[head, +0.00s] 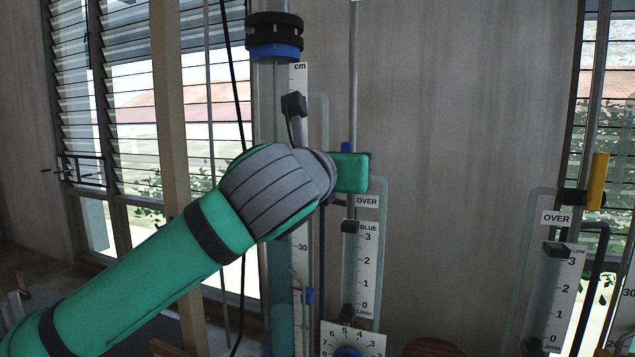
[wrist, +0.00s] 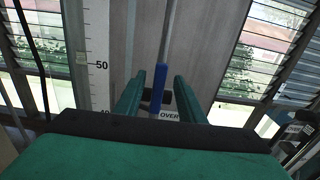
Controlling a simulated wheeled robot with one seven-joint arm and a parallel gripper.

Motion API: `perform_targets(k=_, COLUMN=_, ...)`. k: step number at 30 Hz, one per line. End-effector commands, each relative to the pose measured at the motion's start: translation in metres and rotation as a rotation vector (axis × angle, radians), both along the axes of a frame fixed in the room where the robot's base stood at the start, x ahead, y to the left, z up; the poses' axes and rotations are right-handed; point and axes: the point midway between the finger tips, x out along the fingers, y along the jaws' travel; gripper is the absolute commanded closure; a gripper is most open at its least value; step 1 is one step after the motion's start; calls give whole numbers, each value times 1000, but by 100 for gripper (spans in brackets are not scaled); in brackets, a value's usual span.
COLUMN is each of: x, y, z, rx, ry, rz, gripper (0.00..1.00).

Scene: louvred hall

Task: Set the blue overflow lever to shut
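The blue overflow lever (wrist: 159,88) stands upright, in line with the thin grey pipe, above a white OVER label (wrist: 169,116) in the wrist view. My gripper (wrist: 159,80) is open, with one green finger on each side of the lever and a narrow gap on both sides. In the head view my gripper (head: 352,172) covers most of the lever. Only the lever's blue top (head: 346,147) shows above the green finger. The OVER label (head: 367,201) hangs just below, over the BLUE flow scale (head: 368,270).
A clear column (head: 274,110) with a cm scale (head: 299,85) stands left of the lever. A similar yellow lever (head: 598,180) stands upright at the far right with its own OVER label. A blue dial (head: 347,352) sits low. Bare wall lies between the two pipe sets.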

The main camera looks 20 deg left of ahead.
Motion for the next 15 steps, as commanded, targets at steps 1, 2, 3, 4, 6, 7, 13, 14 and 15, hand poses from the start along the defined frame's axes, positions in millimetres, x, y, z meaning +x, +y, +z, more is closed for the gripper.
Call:
perform_targets(k=1, x=0, y=0, z=1, rx=0, ry=-1, rz=1, gripper=64)
perform_targets(k=2, x=0, y=1, z=1, rx=0, ry=-2, rz=1, gripper=64)
perform_targets(k=3, x=0, y=1, z=1, rx=0, ry=-2, rz=1, gripper=64)
perform_targets(k=4, x=0, y=1, z=1, rx=0, ry=-3, rz=1, gripper=64)
perform_targets(k=6, x=-3, y=1, z=2, rx=0, ry=-4, rz=2, gripper=64)
perform_targets(k=7, x=-5, y=1, z=2, rx=0, ry=-4, rz=2, gripper=64)
perform_targets(k=13, x=-25, y=3, z=3, rx=0, ry=-6, rz=3, gripper=64)
perform_targets(k=14, x=-28, y=3, z=3, rx=0, ry=-6, rz=3, gripper=64)
perform_targets(k=15, x=-32, y=2, z=3, rx=0, ry=-6, rz=2, gripper=64)
